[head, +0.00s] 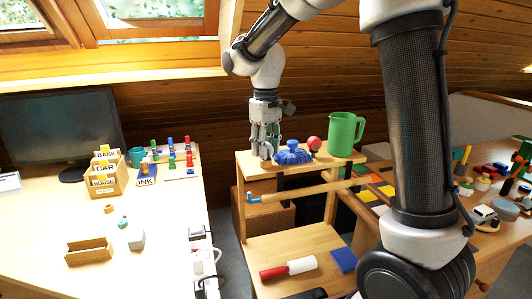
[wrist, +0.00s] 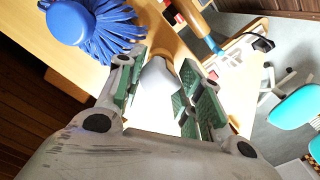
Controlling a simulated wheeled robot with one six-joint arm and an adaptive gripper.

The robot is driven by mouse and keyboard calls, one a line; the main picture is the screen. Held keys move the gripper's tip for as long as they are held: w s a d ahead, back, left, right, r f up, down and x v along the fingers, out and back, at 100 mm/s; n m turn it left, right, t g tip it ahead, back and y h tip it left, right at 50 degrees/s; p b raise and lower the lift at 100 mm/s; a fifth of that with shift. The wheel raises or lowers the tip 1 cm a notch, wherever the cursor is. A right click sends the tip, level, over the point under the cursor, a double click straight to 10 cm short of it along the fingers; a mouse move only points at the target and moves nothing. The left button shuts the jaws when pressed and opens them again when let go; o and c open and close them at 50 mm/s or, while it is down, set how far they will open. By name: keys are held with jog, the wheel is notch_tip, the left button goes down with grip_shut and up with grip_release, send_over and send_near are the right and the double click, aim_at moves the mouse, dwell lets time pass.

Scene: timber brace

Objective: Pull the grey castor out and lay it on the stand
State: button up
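My gripper (head: 266,152) points down over the left end of the stand's top board (head: 253,171). In the wrist view, a smooth light-grey rounded piece, which looks like the castor (wrist: 158,82), lies between my green-padded fingers (wrist: 163,75). A wood-coloured part shows just beyond it. In the head view my fingers hide this piece.
A blue bristled brush (head: 292,153) lies close right of my gripper; it also shows in the wrist view (wrist: 85,22). A red round object (head: 314,144) and a green jug (head: 343,135) stand further right. A blue-tipped rod (head: 300,192) runs below the top board.

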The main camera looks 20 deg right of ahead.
jog(key=shift+o, duration=1.4)
jog(key=c, duration=0.4)
jog(key=shift+o, duration=0.2)
jog(key=shift+r, duration=2.7)
jog(key=shift+s, duration=0.1)
